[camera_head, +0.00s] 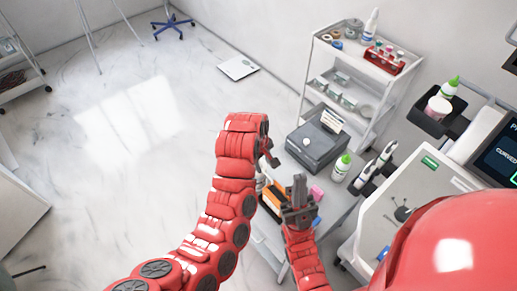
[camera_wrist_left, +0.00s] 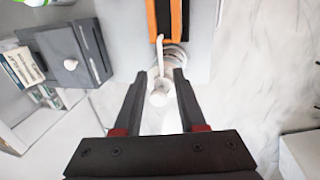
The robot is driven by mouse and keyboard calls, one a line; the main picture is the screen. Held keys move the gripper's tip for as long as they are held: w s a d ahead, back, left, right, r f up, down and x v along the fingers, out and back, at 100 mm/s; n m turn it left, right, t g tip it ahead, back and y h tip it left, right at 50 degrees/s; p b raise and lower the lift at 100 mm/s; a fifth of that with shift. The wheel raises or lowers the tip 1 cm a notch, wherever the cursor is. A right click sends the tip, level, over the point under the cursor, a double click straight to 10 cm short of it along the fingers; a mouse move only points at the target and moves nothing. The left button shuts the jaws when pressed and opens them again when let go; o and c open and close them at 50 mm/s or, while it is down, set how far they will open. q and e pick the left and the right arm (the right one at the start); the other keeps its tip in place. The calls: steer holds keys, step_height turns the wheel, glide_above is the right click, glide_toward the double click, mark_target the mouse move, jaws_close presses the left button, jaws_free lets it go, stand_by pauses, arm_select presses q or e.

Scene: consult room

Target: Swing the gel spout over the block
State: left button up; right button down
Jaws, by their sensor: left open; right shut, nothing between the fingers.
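The white gel spout (camera_wrist_left: 159,52) shows in the left wrist view. Its round white pump head (camera_wrist_left: 159,92) lies between my left fingers, with a gap visible at each side, and the thin spout points up the picture towards an orange and black block (camera_wrist_left: 167,16). Clear rings beside the pump look like the bottle. In the head view, my left gripper (camera_head: 271,157) is over the table's left edge, open; my arm mostly hides the pump there. The orange and black block (camera_head: 272,196) lies just below it. My right gripper (camera_head: 299,188) is shut and empty, right of that block.
A grey box (camera_head: 318,146) with a white knob stands behind the grippers. A green-capped bottle (camera_head: 341,167) and a pink item (camera_head: 317,193) are to the right. A shelf cart (camera_head: 357,62) stands behind. Open floor (camera_head: 130,110) is at left.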

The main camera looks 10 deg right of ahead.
arm_select(q)
step_height(320, 180, up, 11)
steer(key=s+a+p, duration=0.1)
steer(key=a+p, duration=0.1)
steer(key=p, duration=0.3)
